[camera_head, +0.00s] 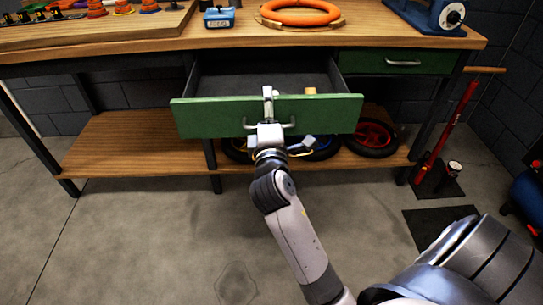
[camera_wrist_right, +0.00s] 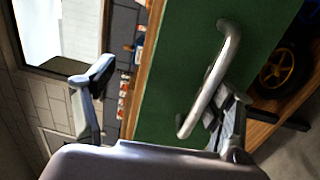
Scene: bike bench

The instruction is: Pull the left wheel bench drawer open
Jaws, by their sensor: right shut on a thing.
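The left green bench drawer (camera_head: 210,116) stands pulled out from under the bench top, and its grey inside shows. A small tan item (camera_head: 309,91) shows at the drawer's front edge. My right gripper (camera_head: 268,110) is at the middle of the drawer front, shut on its metal handle (camera_head: 288,124). In the right wrist view, the handle (camera_wrist_right: 212,75) crosses the green front, with one finger of my gripper (camera_wrist_right: 165,95) at it and the other toward the drawer's edge. The exact contact is partly hidden. My left gripper is not in view.
The right green drawer (camera_head: 385,62) is closed. The wooden bench top (camera_head: 200,37) holds an orange ring (camera_head: 300,12), a blue box (camera_head: 219,17) and a blue tool (camera_head: 430,14). Wheels (camera_head: 370,137) lie on the lower shelf (camera_head: 110,143). A red pump (camera_head: 445,130) stands at right. The floor in front is mostly clear.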

